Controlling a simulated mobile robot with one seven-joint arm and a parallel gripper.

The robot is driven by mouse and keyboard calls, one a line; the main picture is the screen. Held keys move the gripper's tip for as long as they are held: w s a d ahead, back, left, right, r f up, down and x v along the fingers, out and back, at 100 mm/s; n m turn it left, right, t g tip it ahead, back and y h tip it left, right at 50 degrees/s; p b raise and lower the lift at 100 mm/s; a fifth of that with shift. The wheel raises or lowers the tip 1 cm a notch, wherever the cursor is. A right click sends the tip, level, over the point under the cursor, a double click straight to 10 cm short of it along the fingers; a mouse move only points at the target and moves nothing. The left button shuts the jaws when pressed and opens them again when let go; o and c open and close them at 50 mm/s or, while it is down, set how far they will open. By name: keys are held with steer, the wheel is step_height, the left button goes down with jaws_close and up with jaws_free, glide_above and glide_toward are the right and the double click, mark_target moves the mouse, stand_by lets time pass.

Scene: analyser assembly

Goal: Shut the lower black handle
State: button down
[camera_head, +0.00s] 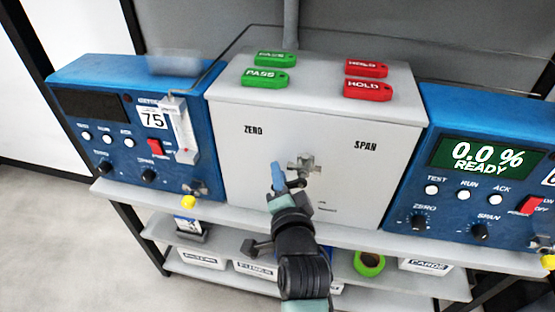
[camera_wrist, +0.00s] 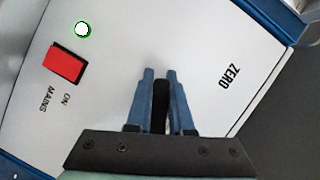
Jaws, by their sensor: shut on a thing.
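The grey box (camera_head: 250,190) with ZERO and SPAN labels stands in the middle of the bench. My gripper (camera_head: 281,178) is at its front face, below the ZERO label, beside a grey valve-like fitting (camera_head: 305,163). In the wrist view my gripper (camera_wrist: 158,76) has its blue fingers on either side of a narrow black handle (camera_wrist: 160,102), closed on it. The fingers and my arm hide most of the handle in the head view, so its exact angle is unclear.
Blue analysers stand at left (camera_head: 75,115) and right (camera_head: 405,180); the right one reads 0.0 % READY. Green PASS tags (camera_head: 266,78) and red HOLD tags (camera_head: 368,90) lie on the box top. The wrist view shows a red switch (camera_wrist: 65,65) and a green-ringed lamp (camera_wrist: 83,30).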

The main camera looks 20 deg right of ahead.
steer(key=n+p, duration=0.1)
steer(key=d+f+n+g+h+p, duration=0.1)
steer(key=n+p, duration=0.1)
steer(key=s+f+n+g+p, duration=0.1)
steer(key=shift+d+n+h, duration=0.3)
steer(key=shift+n, duration=0.1)
steer(key=shift+s+d+f+n+g+h+p, duration=0.2)
steer(key=shift+s+d+n+g+h+p, duration=0.25)
steer(key=shift+n, duration=0.5)
steer(key=shift+s+d+f+n+g+h+p, duration=0.1)
steer(key=shift+s+d+f+n+g+h, duration=0.15)
steer(key=shift+d+n+g+h, duration=0.55)
steer(key=shift+s+a+n+y, duration=0.1)
steer(key=shift+n+y, duration=0.15)
steer(key=c, duration=0.8)
jaws_free()
